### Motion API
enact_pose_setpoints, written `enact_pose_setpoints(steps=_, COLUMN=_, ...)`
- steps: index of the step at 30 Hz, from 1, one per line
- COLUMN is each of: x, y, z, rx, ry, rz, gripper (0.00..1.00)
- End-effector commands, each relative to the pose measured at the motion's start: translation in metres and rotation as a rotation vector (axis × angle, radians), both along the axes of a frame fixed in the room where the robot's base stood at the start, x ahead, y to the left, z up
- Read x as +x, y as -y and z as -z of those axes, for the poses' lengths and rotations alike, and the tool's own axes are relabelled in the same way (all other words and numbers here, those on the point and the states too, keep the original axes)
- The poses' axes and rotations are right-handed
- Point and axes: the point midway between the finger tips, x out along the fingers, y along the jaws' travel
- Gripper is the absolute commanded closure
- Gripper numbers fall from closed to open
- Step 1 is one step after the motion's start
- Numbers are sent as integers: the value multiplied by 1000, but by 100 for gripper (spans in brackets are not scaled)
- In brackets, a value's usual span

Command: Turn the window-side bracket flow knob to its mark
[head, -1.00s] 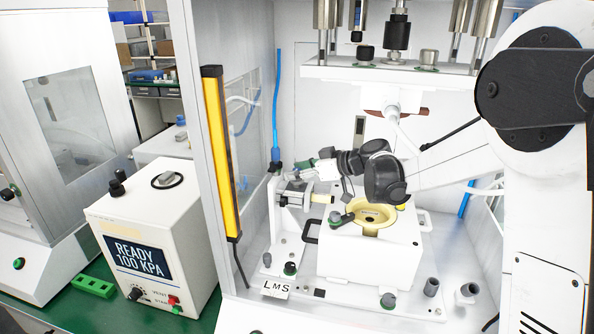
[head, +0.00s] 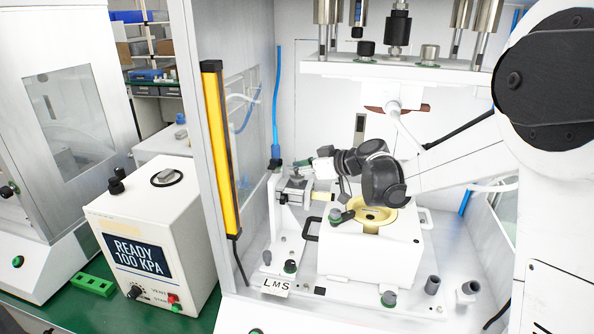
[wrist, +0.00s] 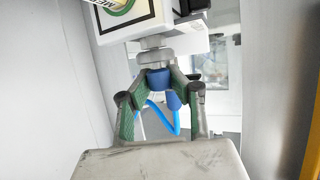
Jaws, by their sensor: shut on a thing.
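The bracket (head: 284,212) stands at the left side of the press bay, near the glazed side panel. My gripper (head: 296,170) is at the top of this bracket, reached from the right; its fingertips are small and partly hidden by the wrist in the head view. In the wrist view my gripper (wrist: 159,72) has its green-padded fingers closed in on a blue fitting (wrist: 160,79) below a grey metal collar, which I take for the flow knob (wrist: 155,57). A blue hose hangs between the fingers. I cannot make out the mark or the knob's angle.
A white block with a cream ring (head: 392,214) sits right of the bracket, below my forearm. The yellow light bar (head: 220,150) stands at the front left. The press plate (head: 400,68) hangs above. A white box (head: 150,235) reading READY 100 KPA stands outside, left.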

Motion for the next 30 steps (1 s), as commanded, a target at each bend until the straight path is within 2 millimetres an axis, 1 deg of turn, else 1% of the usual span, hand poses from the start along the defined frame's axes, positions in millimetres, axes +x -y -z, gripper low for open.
enact_pose_setpoints(steps=12, x=-1, y=-1, z=2, rx=0, ry=3, rz=314, gripper=100)
enact_pose_setpoints(steps=30, x=-1, y=-1, z=1, rx=-2, ry=2, rz=579, gripper=100)
